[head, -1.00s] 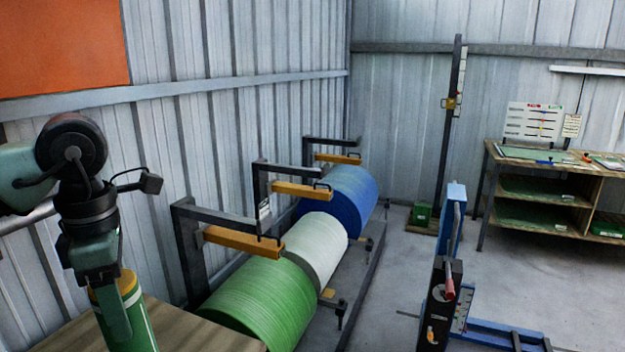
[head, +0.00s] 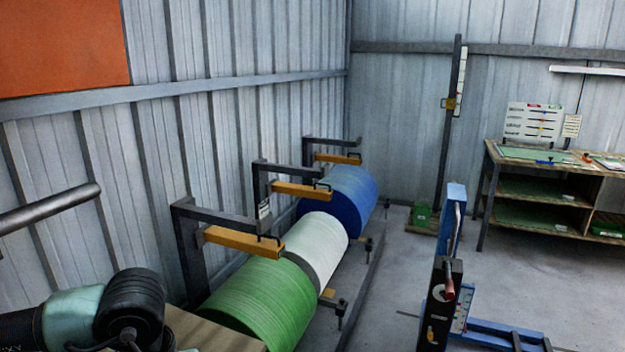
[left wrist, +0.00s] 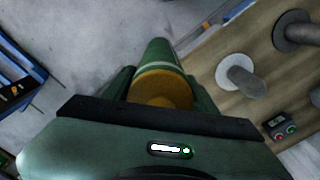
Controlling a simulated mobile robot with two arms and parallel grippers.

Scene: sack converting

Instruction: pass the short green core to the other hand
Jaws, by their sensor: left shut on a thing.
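The short green core (left wrist: 157,56), with a yellow end and a pale stripe, shows in the left wrist view. My left gripper (left wrist: 160,84) is shut around it, with one finger on each side. Part of the core is hidden behind the gripper body. In the head view only my left arm shows at the bottom left; the gripper and the core are out of that picture. My right gripper is in neither view.
A wooden table (left wrist: 212,58) lies beside and below the core, with a pale post (left wrist: 240,76), a dark disc post (left wrist: 295,30) and a button box (left wrist: 279,127).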

